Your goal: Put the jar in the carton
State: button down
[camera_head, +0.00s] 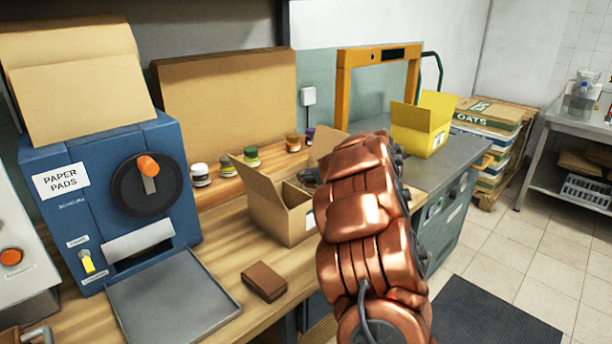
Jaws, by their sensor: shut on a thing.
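An open brown cardboard carton (284,222) stands on the wooden bench, its flaps raised and a dark inside showing. My copper arm reaches up from the lower right, in front of the carton's right side. A small dark part of my gripper (308,176) shows at the carton's back right edge, left of the arm. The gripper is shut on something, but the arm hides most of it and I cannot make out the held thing. Several small jars stand on the shelf behind, among them a white one (200,176) and a green-lidded one (252,158).
A blue paper-pad machine (70,220) with a grey tray (172,305) stands at left. A brown block (264,281) lies on the bench front. A yellow carton (419,136) sits on the grey counter beyond the arm. An orange frame (344,95) stands behind.

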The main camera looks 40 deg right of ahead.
jog(key=shift+f, duration=0.45)
jog(key=c, duration=0.5)
grip_release()
jog(key=shift+s+r, duration=0.1)
jog(key=shift+r, duration=0.5)
jog(key=v, duration=1.1)
jog(key=shift+s+r+p, duration=0.15)
jog(key=shift+s+p, duration=0.2)
jog(key=shift+s, duration=0.05)
